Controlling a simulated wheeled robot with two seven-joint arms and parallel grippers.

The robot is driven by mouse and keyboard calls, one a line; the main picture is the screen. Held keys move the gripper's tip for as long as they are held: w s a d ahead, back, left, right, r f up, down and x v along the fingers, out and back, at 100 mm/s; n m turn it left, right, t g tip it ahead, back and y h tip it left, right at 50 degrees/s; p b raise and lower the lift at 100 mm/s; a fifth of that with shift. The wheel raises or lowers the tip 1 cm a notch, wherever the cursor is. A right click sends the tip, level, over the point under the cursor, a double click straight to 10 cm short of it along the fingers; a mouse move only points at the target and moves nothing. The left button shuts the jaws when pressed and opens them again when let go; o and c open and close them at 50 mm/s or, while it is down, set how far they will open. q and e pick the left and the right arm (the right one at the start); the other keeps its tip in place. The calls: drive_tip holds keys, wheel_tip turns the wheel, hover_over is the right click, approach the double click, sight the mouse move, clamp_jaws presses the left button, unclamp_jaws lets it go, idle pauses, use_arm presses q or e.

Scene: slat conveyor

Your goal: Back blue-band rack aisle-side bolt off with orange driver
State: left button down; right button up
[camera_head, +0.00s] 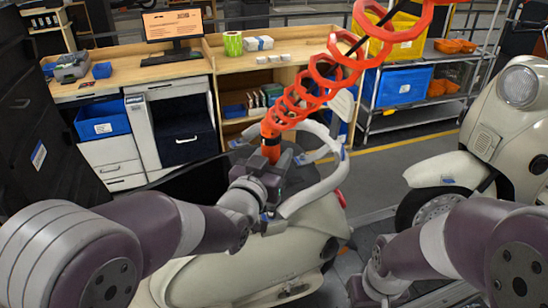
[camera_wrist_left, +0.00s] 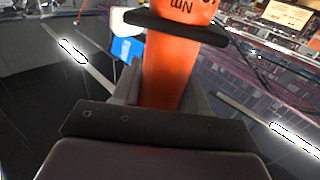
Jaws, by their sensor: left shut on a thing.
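The orange driver (camera_head: 271,150) is upright in my left gripper (camera_head: 264,163), above the rear of the near cream scooter (camera_head: 255,275). An orange coiled hose (camera_head: 330,70) rises from its top. In the left wrist view the orange driver body (camera_wrist_left: 172,70) sits between the fingers, with a dark collar around it. The pale tubular rack (camera_head: 325,182) curves beside and behind the gripper, with small blue bands (camera_head: 342,154) on it. No bolt can be made out; my gripper and forearm cover part of the rack. My right gripper (camera_head: 362,292) is low at the bottom edge, its fingers unclear.
A second cream scooter (camera_head: 505,120) stands at the right. Behind are a wooden workbench (camera_head: 240,68) with a monitor (camera_head: 173,25) and a shelf with yellow (camera_head: 398,38) and blue bins (camera_head: 404,86). A dark cabinet (camera_head: 40,120) is at the left. The coiled hose crosses the upper middle.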

use_arm(q)
drive_tip(key=shift+f, duration=0.4)
drive_tip(key=shift+r, duration=0.1)
drive_tip(key=shift+w+r, duration=0.15)
drive_tip(key=shift+r, duration=0.4)
drive_tip(key=shift+r+b, duration=0.3)
drive_tip(key=shift+b, duration=0.05)
drive_tip(key=shift+a+b, duration=0.1)
drive_tip(key=shift+b, duration=0.4)
idle(0.8)
